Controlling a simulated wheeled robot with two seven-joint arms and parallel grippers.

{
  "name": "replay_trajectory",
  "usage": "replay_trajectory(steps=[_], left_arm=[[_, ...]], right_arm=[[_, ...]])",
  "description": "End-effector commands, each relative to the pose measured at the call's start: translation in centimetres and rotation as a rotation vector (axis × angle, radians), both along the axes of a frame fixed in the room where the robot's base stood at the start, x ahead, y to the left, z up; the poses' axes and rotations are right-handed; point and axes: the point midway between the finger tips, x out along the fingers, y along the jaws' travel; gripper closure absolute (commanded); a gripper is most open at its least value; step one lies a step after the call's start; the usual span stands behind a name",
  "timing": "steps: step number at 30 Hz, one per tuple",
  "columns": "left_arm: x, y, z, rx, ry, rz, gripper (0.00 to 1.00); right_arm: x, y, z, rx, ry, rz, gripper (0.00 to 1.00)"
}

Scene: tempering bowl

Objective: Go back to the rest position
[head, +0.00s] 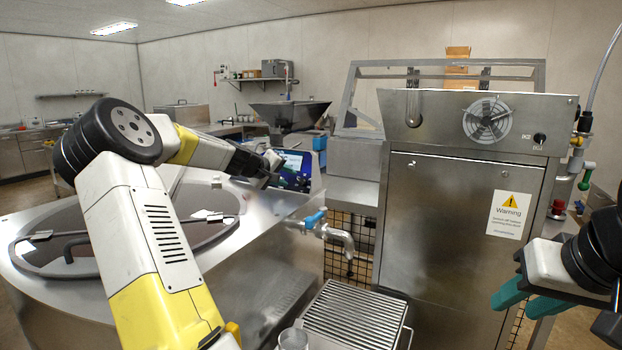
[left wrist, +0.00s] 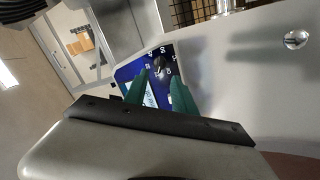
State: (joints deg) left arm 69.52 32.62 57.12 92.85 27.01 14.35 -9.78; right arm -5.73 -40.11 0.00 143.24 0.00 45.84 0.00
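My left gripper (head: 270,168) is at the blue control panel (head: 294,170) of the large round steel bowl machine (head: 262,225). In the left wrist view its two green fingers (left wrist: 160,90) are apart. A dark knob (left wrist: 160,68) on the blue panel (left wrist: 130,73) shows between and just beyond the fingertips; I cannot tell whether they touch it. My right gripper (head: 516,302) is at the lower right in the head view, with two teal fingers apart and nothing seen between them. It is in front of the steel cabinet.
A tap with a blue handle (head: 315,219) sticks out from the bowl machine. A slatted steel grate (head: 357,312) lies below it. The tall steel cabinet (head: 455,250) with a warning sign (head: 509,215) stands at the right. A clear cup (head: 293,339) is at the bottom edge.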

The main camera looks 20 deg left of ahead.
Motion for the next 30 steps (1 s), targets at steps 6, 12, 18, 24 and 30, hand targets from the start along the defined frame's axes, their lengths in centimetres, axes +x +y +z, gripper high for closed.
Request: replay_trajectory(steps=[6, 12, 18, 24, 30], left_arm=[[0.0, -0.7, 0.0, 0.010, 0.006, -0.012, 0.68], [-1.8, -9.7, -0.4, 0.153, 0.098, -0.173, 0.68], [-10.0, -20.7, -0.5, 0.417, 0.249, -0.391, 0.68], [-20.7, -25.6, 0.9, 0.616, 0.334, -0.509, 0.68], [-31.8, -26.8, 1.5, 0.712, 0.355, -0.580, 0.68]], right_arm=[[0.0, 0.0, 0.0, 0.000, 0.000, 0.000, 0.64], [0.0, 0.0, 0.0, 0.000, 0.000, 0.000, 0.64], [0.0, 0.0, 0.0, 0.000, 0.000, 0.000, 0.64], [0.0, 0.0, 0.0, 0.000, 0.000, 0.000, 0.64], [0.0, 0.0, 0.0, 0.000, 0.000, 0.000, 0.64]])
